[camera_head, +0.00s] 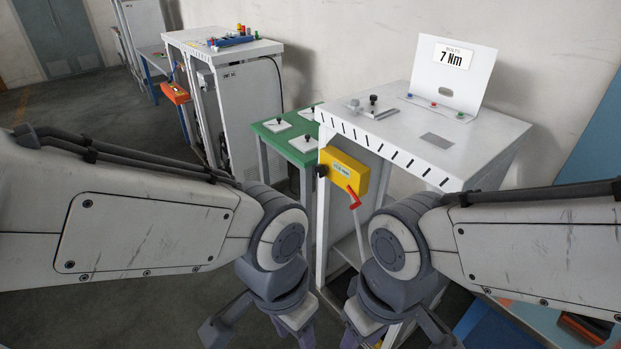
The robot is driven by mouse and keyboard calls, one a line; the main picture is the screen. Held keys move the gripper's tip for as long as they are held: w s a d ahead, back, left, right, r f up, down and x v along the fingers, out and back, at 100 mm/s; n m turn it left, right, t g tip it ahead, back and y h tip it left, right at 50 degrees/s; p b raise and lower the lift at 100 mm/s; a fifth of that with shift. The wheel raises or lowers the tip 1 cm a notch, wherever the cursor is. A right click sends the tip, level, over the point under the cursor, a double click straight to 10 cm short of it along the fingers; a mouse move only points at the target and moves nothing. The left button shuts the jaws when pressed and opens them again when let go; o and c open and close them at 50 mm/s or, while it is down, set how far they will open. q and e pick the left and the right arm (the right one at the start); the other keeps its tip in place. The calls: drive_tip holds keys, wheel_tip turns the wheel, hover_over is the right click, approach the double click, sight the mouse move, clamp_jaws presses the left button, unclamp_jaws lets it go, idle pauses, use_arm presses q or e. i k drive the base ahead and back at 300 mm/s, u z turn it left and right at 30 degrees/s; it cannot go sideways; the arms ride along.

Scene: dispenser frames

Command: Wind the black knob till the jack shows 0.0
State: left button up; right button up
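The jack appears to be the yellow box (345,170) on the front of the white workbench; its small display (342,168) is too small to read surely. A black knob (321,171) sticks out of the box's left side. My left gripper (258,335) is low at the bottom edge, left of and below the knob. My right gripper (392,335) is at the bottom edge, below and right of the box. Both are cut off by the frame, so their fingertips are hidden. Neither touches the knob.
The white workbench (425,120) carries a panel reading 7 Nm (452,75) and a small clamp fixture (372,106). A green table (285,140) with several black-knobbed plates stands left of it. Another white bench (220,45) stands farther back. Floor is clear at left.

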sight(320, 171)
drive_tip(key=z, duration=0.05)
drive_tip(key=k, duration=1.2)
drive_tip(key=u, duration=0.55)
drive_tip(key=i, duration=0.7)
drive_tip(key=u, duration=0.5)
drive_tip(key=i, duration=0.65)
drive_tip(key=z, duration=0.65)
drive_tip(key=i, duration=0.8)
drive_tip(key=z, duration=0.7)
